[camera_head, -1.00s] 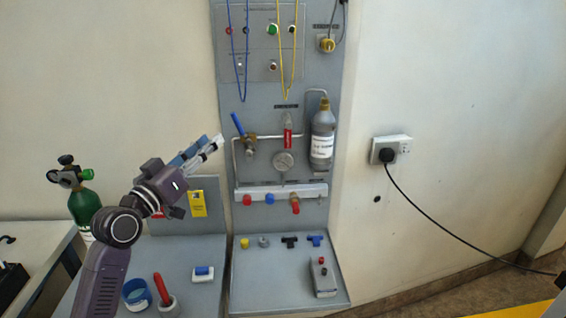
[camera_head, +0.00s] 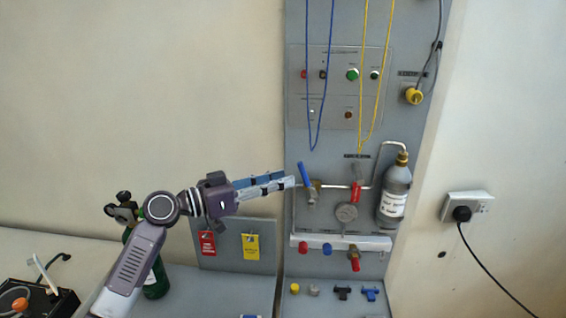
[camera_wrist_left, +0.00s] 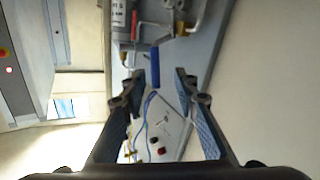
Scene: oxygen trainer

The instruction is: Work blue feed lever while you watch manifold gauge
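The blue feed lever (camera_head: 306,176) is on the pipework of the grey panel, tilted up and slightly left from its brass valve. The manifold gauge (camera_head: 347,213), a small round dial, sits to its lower right; its reading is too small to make out. My left gripper (camera_head: 291,180) points right, its fingertips just left of the lever in the head view. In the left wrist view the blue lever (camera_wrist_left: 155,68) shows between the two parted fingers (camera_wrist_left: 157,88), near or beyond the tips; I see no clear contact. My right gripper is out of view.
A red-handled valve (camera_head: 357,190) and a grey bottle (camera_head: 395,192) are right of the lever. Blue cords (camera_head: 318,100) and yellow cords (camera_head: 377,80) hang above. Below is a white manifold bar (camera_head: 340,242). Red and yellow tags (camera_head: 251,246) hang under my left arm.

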